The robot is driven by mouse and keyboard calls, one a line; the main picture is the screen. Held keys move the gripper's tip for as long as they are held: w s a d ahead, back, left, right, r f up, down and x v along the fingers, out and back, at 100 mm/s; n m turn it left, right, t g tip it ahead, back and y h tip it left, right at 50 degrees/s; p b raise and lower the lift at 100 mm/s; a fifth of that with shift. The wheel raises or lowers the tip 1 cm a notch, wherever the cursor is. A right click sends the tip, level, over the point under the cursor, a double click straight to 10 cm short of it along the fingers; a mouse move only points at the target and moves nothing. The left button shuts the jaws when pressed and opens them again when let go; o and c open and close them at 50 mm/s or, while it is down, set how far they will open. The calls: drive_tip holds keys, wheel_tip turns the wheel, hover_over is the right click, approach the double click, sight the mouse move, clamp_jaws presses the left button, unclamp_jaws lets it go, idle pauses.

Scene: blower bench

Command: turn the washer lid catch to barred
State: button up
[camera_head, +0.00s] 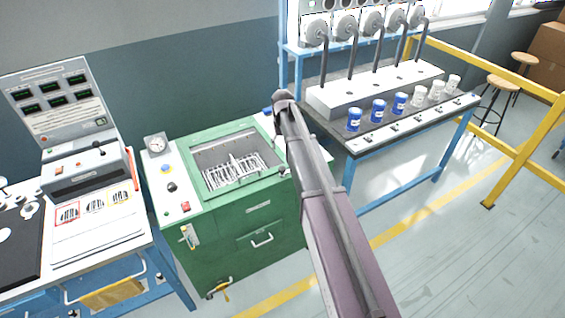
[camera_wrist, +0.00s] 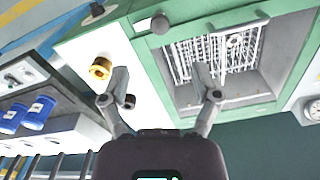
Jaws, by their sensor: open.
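The washer (camera_head: 252,222) is a green cabinet with an open-looking basin top in the head view. Its green rim also shows in the wrist view (camera_wrist: 150,70). A small round dark knob (camera_head: 283,171) sits at the rim's front right corner, also in the wrist view (camera_wrist: 160,24). On the white panel beside the rim are a yellow round knob (camera_wrist: 101,68) and a dark knob (camera_wrist: 128,101). I cannot tell which is the lid catch, or its setting. My gripper (camera_wrist: 162,80) is open and empty above the rim; my arm hides that panel in the head view.
A wire rack (camera_head: 235,170) stands in the basin. A gauge (camera_head: 157,143) and a red button (camera_head: 185,206) are on the left panel. Blue cans (camera_head: 378,110) and white cans (camera_head: 419,95) stand on the right bench. A yellow rail (camera_head: 480,70) is farther right.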

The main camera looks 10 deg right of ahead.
sight(282, 168)
drive_tip(key=shift+w+r, duration=0.2)
drive_tip(key=shift+w, duration=0.5)
drive_tip(key=shift+f, duration=0.15)
wheel_tip(282, 168, down, 13)
drive_tip(key=b, duration=1.3)
drive_tip(key=shift+f+b, duration=0.2)
drive_tip(key=shift+b, duration=0.15)
clamp_jaws()
